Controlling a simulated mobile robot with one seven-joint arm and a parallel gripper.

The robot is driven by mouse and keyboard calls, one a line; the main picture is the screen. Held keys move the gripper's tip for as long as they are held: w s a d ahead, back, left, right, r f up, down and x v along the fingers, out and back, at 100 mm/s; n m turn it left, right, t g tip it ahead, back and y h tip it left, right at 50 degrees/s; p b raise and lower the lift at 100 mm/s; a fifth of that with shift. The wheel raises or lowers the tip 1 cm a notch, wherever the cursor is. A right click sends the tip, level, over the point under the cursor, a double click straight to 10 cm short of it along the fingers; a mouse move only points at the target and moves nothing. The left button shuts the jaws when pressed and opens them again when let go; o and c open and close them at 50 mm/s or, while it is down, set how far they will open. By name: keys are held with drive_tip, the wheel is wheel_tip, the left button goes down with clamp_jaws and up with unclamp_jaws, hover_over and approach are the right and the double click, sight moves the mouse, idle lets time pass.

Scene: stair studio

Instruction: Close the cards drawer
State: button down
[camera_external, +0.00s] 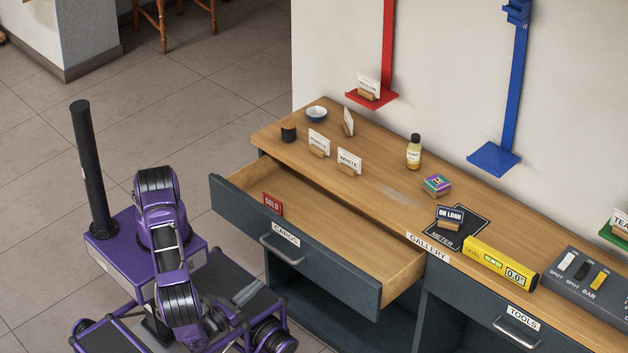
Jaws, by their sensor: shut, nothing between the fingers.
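The cards drawer (320,266) is a dark blue-grey front with a bar handle (280,250) and a "CARDS" label. It stands pulled well out from the wooden-topped cabinet, and its bare wooden inside shows. A small red "SOLD" card (273,204) stands inside it near the left front. My purple and black arm is folded over its base to the left of the drawer, apart from it. I cannot make out my gripper's fingers; the arm seems to hide them.
The cabinet top (380,195) holds a white bowl (316,114), several card stands, a bottle (413,152), a yellow level (500,263) and a switch box (590,285). The tools drawer (490,318) at right is shut. Tiled floor is open at left.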

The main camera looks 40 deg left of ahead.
sight(293, 263)
drive_tip(key=w+r, duration=0.1)
drive_tip(key=w, duration=0.8)
drive_tip(key=shift+r, duration=0.4)
drive_tip(key=shift+w, duration=0.15)
drive_tip(key=w+p, duration=0.4)
drive_tip(key=w, duration=1.6)
drive_tip(key=shift+r, duration=0.15)
drive_tip(key=shift+a, duration=0.1)
drive_tip(key=s+f, duration=0.1)
drive_tip(key=s, duration=0.3)
drive_tip(key=s+f, duration=0.1)
drive_tip(key=s, duration=0.4)
drive_tip(key=s+f+p, duration=0.1)
drive_tip(key=s, duration=0.4)
drive_tip(key=shift+s, duration=0.2)
